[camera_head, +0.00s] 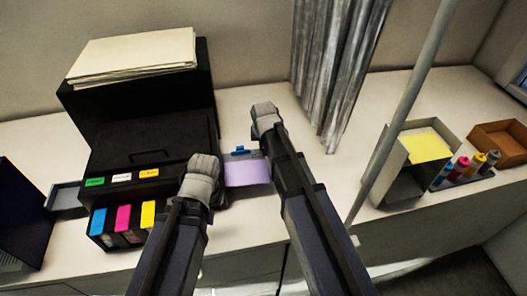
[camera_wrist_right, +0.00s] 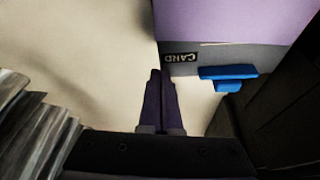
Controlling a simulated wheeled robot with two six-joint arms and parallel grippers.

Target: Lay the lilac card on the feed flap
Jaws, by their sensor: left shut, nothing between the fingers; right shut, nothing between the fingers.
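The lilac card (camera_head: 247,174) lies flat on the grey feed flap (camera_head: 233,157) at the right side of the black printer. In the right wrist view the card (camera_wrist_right: 225,22) covers most of the flap (camera_wrist_right: 208,59), leaving a grey strip marked "CARD" and a blue slider (camera_wrist_right: 228,75) bare. My right gripper (camera_head: 264,109) is shut and empty beside the flap; its closed fingers (camera_wrist_right: 160,75) show near the flap's corner, apart from the card. My left gripper (camera_head: 204,162) is shut and empty in front of the printer, left of the card.
The black printer (camera_head: 150,135) carries a paper stack (camera_head: 133,56) and has several ink cartridges in front. A grey pole (camera_head: 405,105), hanging metallic strips (camera_head: 335,70), a box with yellow paper (camera_head: 425,148) and several bottles stand to the right.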

